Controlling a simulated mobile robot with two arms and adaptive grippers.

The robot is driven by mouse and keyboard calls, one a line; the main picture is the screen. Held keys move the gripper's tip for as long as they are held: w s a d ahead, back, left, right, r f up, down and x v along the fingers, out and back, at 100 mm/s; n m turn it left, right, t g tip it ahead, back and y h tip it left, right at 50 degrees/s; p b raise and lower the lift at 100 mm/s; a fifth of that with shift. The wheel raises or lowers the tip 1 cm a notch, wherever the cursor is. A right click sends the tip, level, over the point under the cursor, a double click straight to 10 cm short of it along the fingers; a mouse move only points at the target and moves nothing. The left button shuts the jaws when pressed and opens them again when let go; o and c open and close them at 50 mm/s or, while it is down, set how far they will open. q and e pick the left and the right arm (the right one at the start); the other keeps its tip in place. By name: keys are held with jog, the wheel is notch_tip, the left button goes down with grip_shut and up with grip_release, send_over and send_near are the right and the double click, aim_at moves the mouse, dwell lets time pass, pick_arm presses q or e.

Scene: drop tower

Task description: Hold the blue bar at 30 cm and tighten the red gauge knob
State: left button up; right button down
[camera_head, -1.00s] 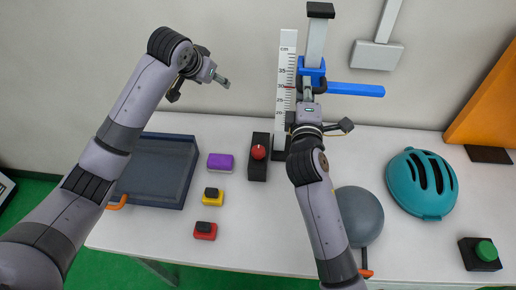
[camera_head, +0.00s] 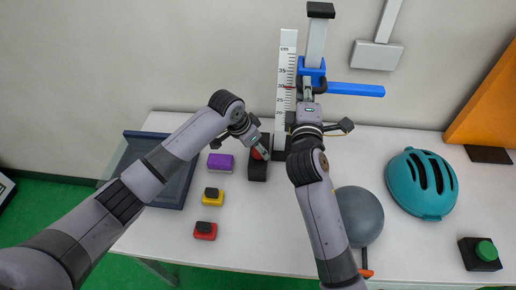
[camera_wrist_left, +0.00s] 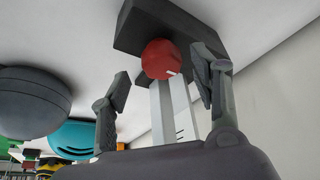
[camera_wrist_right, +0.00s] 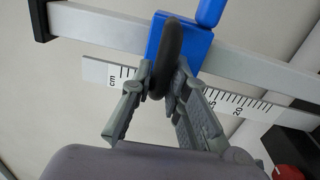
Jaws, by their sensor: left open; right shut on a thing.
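The blue bar (camera_head: 355,89) sticks out to the right from a blue carriage (camera_head: 312,72) on an upright post. A white cm scale (camera_head: 286,75) stands to its left, with a thin red mark across it; I cannot read the bar's exact height. My right gripper (camera_wrist_right: 160,82) is shut on the dark loop handle (camera_wrist_right: 172,48) of the carriage. The red gauge knob (camera_wrist_left: 161,58) sits on a dark block (camera_head: 257,171). My left gripper (camera_wrist_left: 159,70) is open, with the knob ahead between its fingers. In the head view it partly hides the knob (camera_head: 256,154).
A dark tray (camera_head: 170,198), purple (camera_head: 220,162), yellow (camera_head: 213,199) and red (camera_head: 205,233) blocks lie to the left. A grey dome (camera_head: 360,215), teal helmet (camera_head: 420,183) and green button (camera_head: 486,250) are to the right.

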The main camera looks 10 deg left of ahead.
pick_arm(q)
jog(key=shift+x, duration=1.1)
jog(key=shift+c, duration=0.6)
jog(key=shift+d, duration=0.1)
jog(key=c, duration=1)
